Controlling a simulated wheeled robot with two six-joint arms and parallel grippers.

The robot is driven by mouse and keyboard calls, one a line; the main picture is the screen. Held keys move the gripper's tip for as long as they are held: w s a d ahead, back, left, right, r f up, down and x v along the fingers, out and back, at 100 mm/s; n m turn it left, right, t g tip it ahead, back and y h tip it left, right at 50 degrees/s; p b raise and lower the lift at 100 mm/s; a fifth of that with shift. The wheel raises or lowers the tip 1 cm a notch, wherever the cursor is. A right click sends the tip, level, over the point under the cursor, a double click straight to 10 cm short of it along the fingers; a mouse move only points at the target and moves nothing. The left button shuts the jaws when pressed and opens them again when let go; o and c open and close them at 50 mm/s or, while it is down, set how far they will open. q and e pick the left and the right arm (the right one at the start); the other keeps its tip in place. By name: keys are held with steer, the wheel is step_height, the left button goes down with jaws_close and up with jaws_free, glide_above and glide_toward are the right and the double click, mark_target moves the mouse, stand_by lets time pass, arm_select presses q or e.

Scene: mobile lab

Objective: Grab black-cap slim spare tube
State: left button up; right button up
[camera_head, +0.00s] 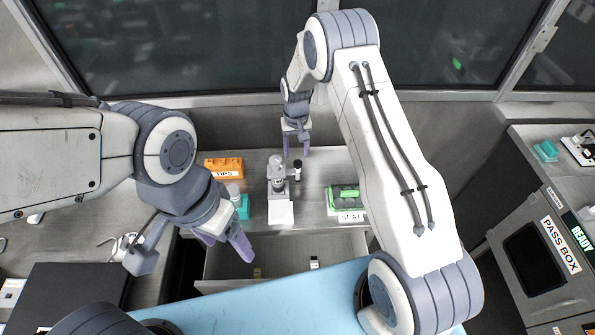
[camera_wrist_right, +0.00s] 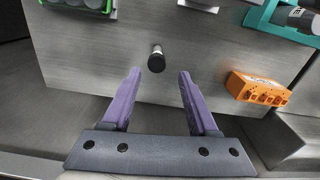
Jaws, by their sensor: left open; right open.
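A slim tube with a black cap (camera_head: 297,168) stands on the grey bench beside a small grey-and-white device. The right wrist view shows its black cap (camera_wrist_right: 156,55) from above, just beyond the gap between my right fingertips. My right gripper (camera_head: 296,148) is open and empty behind the tube; its purple fingers (camera_wrist_right: 160,76) are spread on either side of the line to it, not touching it. My left gripper (camera_head: 226,246) is open and empty, above the open drawer at the left.
An orange TIPS box (camera_head: 223,167) and a teal rack (camera_head: 243,208) stand left of the device (camera_head: 279,190). A green rack (camera_head: 345,194) stands right. Small items, one dark-capped (camera_head: 314,262), lie in the open drawer (camera_head: 340,244). A pass box (camera_head: 540,260) is at far right.

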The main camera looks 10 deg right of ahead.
mark_target(298, 162)
step_height(298, 162, down, 4)
steer(key=shift+f+p, duration=0.2)
steer(key=shift+p, duration=0.5)
steer(key=shift+f+p, duration=0.45)
steer(key=f, duration=0.1)
steer(key=f+p, duration=0.2)
steer(key=shift+w+d+f, duration=0.1)
steer(key=shift+d, duration=0.15)
steer(key=shift+f, duration=0.65)
steer(key=shift+c, duration=0.3)
jaws_close()
